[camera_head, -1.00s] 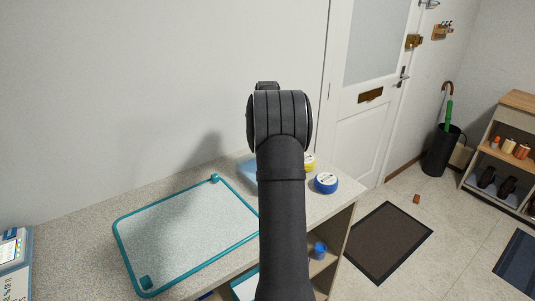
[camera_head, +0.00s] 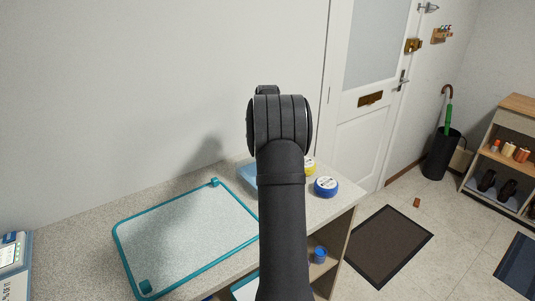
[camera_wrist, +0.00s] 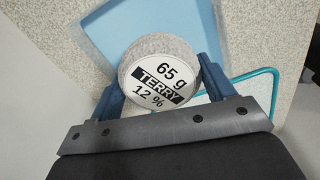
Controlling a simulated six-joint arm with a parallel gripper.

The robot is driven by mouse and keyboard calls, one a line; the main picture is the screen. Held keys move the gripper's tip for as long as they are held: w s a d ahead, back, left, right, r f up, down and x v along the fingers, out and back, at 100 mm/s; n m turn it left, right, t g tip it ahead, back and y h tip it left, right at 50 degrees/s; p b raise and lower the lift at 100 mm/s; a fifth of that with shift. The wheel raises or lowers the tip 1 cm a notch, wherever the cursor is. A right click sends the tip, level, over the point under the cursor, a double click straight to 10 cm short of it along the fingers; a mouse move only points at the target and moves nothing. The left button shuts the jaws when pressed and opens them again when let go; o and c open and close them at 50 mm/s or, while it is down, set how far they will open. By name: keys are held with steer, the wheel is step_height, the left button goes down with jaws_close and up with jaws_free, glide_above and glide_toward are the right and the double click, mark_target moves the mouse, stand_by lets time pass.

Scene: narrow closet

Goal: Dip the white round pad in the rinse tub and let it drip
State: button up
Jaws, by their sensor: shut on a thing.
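The white round pad (camera_wrist: 166,50) looks pale grey at its rim and has a white label reading "65 g TERRY 12 %". My gripper (camera_wrist: 164,76) is shut on it, with one blue finger at each side. The rinse tub appears to be the light blue one (camera_wrist: 104,28), below and beyond the pad in the wrist view. I cannot tell how high the pad is over it. In the head view a corner of the tub (camera_head: 247,179) shows behind my arm, which hides the gripper and pad.
A teal-rimmed tray (camera_head: 118,240) lies on the speckled counter, left of the tub. A device (camera_head: 14,255) sits at far left. The wall runs close behind.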

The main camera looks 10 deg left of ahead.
steer(key=shift+r, duration=2.5)
